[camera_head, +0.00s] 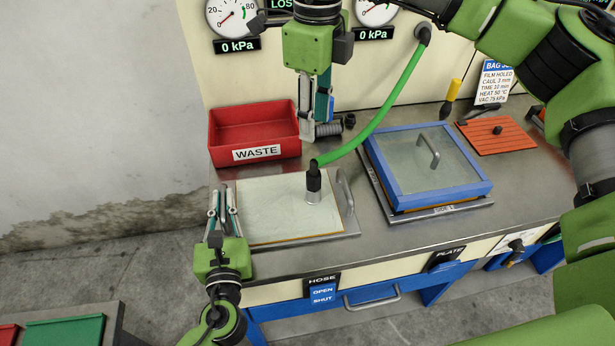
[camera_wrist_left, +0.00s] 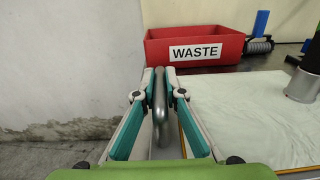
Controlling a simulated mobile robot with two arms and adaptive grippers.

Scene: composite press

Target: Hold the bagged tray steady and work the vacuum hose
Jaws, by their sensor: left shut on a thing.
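The bagged tray (camera_head: 270,215), a flat plate under pale film, lies on the bench's left end. A metal handle (camera_head: 345,192) stands at its right side. My left gripper (camera_head: 222,205) is shut on the bar-like left handle (camera_wrist_left: 160,105), seen between its fingers in the left wrist view. The green vacuum hose (camera_head: 392,98) runs from a wall port to a black connector (camera_head: 314,181) upright over a metal fitting (camera_head: 313,197) on the film. My right gripper (camera_head: 313,130) points down beyond the tray, apart from the connector; its finger gap is not clear.
A red waste bin (camera_head: 230,120) stands behind the tray, with a grey ribbed cylinder (camera_head: 328,129) near it. A blue-framed glass lid (camera_head: 385,175) lies to the right, an orange plate (camera_head: 497,137) farther right. Gauges (camera_head: 232,14) hang on the back wall.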

